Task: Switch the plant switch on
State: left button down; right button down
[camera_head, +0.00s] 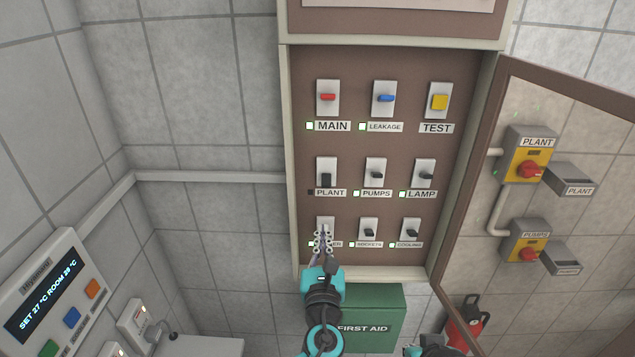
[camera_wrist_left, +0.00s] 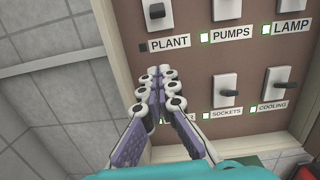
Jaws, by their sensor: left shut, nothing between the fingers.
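The plant switch (camera_head: 326,174) is a dark lever on a light plate at the left of the panel's middle row. Its lever points down and the indicator beside its PLANT label (camera_head: 330,192) is dark. In the left wrist view the plant switch (camera_wrist_left: 156,12) is at the top, partly cut off by the frame edge. My left gripper (camera_head: 323,234) is shut and empty, just below the plant switch and in front of the bottom-left switch, which it partly hides. The left gripper also shows in the left wrist view (camera_wrist_left: 163,76), its tips below the PLANT label.
The pumps switch (camera_head: 376,174) and lamp switch (camera_head: 424,174) sit to the right with lit indicators. An open panel door (camera_head: 500,130) stands at right. A green first aid box (camera_head: 375,305) is below the panel.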

aim_at(326, 182)
pick_arm(q)
jog(key=shift+d+r+m, duration=0.15)
jog(key=shift+d+m, duration=0.15)
jog(key=shift+d, duration=0.1)
jog(key=w, duration=0.6)
jog(key=w+r+p, duration=0.1)
jog(key=w, duration=0.3)
jog(key=shift+a, duration=0.1)
jog(key=r, duration=0.1)
jog(key=s+r, duration=0.1)
jog(key=r+p, duration=0.1)
jog(key=shift+s+r, duration=0.4)
jog(key=shift+w+f, duration=0.1)
